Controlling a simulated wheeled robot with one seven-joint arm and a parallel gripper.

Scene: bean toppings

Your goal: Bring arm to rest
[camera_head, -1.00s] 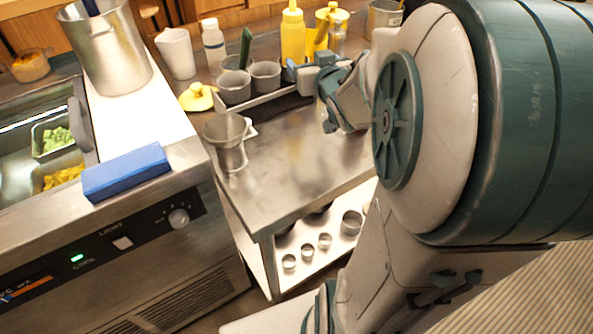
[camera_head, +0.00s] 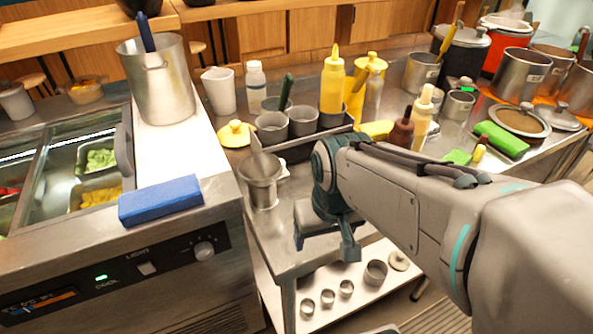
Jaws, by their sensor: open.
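My arm (camera_head: 410,200) reaches in from the right of the head view over the steel side table (camera_head: 285,230). My gripper (camera_head: 325,243) points down near the table's front edge. Its two fingers are apart and nothing shows between them. The gripper is to the right of a steel cup-like vessel (camera_head: 262,182) on the table. I cannot tell how far the fingertips are above the tabletop.
A blue sponge (camera_head: 160,200) lies on the cooled counter at left, near a tall steel pot (camera_head: 157,85). Grey cups (camera_head: 271,127) and a yellow bottle (camera_head: 332,85) stand behind the gripper. Small cups (camera_head: 327,298) sit on the lower shelf. Pots (camera_head: 515,75) crowd the back right.

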